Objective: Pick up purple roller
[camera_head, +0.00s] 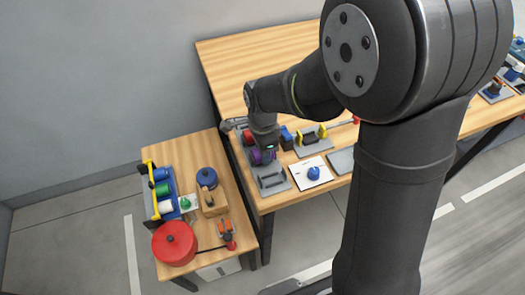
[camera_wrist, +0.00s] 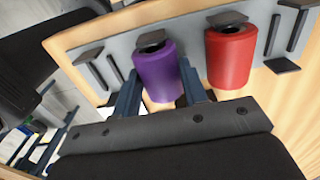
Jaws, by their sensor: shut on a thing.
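The purple roller (camera_wrist: 157,74) is a short, smooth cylinder with a dark hub at its end. In the wrist view it sits between the two dark blue fingers of my gripper (camera_wrist: 160,95), which is shut on it. The roller is still close against the grey rack (camera_wrist: 100,60); whether it is clear of its slot I cannot tell. In the head view the purple roller (camera_head: 262,157) shows just below my gripper (camera_head: 264,150), partly hidden by it.
A red roller (camera_wrist: 231,55) stands right beside the purple one on the rack. A white board with a blue knob (camera_head: 313,173) lies to the right on the wooden table (camera_head: 225,70). A lower side table (camera_head: 190,150) holds a red round pot (camera_head: 174,243) and spools.

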